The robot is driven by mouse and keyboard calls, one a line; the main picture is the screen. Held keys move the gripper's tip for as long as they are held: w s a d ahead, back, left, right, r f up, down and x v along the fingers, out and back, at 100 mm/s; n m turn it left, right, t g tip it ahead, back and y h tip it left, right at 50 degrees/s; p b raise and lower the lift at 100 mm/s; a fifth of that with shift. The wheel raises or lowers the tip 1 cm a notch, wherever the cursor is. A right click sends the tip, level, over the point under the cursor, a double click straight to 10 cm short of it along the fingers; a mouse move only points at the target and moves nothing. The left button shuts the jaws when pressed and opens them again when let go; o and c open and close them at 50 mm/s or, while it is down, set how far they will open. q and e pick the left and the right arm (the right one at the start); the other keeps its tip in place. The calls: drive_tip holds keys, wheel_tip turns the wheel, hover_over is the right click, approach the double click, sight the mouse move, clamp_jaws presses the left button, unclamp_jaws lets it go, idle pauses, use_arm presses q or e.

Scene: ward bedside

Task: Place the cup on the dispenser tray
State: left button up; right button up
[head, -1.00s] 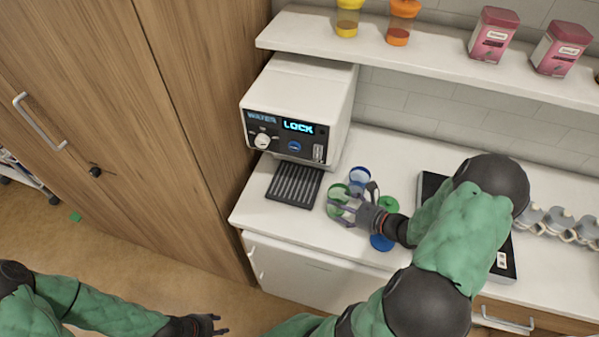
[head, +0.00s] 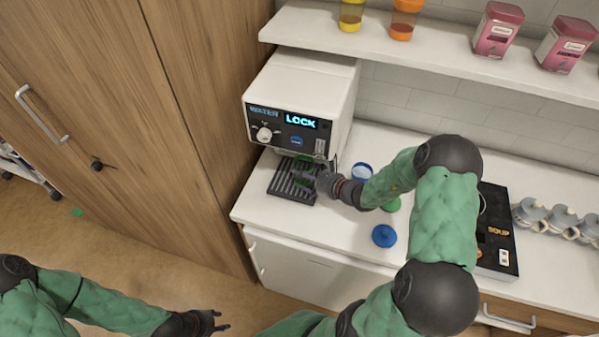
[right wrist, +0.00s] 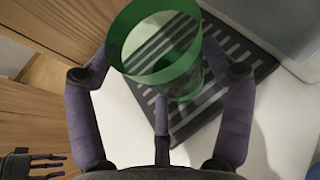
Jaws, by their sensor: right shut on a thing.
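The green see-through cup (head: 303,159) is over the dispenser tray (head: 279,187), a dark slatted plate in front of the white water dispenser (head: 305,85). My right gripper (head: 318,178) is shut on the cup. In the right wrist view the cup (right wrist: 160,62) sits between the fingers of my right gripper (right wrist: 170,72), with the tray slats (right wrist: 225,50) behind and below it. I cannot tell whether its base touches the tray. My left gripper (head: 215,322) is open and empty, low in front of the counter.
The dispenser display reads LOCK. A dark soup device (head: 495,255) and several grey mugs (head: 560,219) stand farther right.

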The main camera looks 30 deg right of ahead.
drive_tip(key=w, duration=0.1)
drive_tip(key=w+a, duration=0.1)
drive_tip(key=shift+w, duration=0.35)
drive_tip(key=shift+w+f, duration=0.15)
drive_tip(key=shift+f, duration=0.15)
drive_tip(key=shift+f, duration=0.15)
drive_tip(key=o, duration=1.2)
drive_tip(key=shift+c, duration=0.2)
drive_tip(key=shift+r, duration=0.2)
drive_tip(key=s+d, duration=0.1)
drive_tip(key=s, duration=0.3)
drive_tip(key=s+d, duration=0.2)
drive_tip(key=s, duration=0.3)
drive_tip(key=s+d+r, duration=0.1)
drive_tip(key=s, duration=0.4)
drive_tip(key=shift+s+d+p, duration=0.15)
drive_tip(key=shift+d+p, duration=0.05)
drive_tip(key=shift+p, duration=0.2)
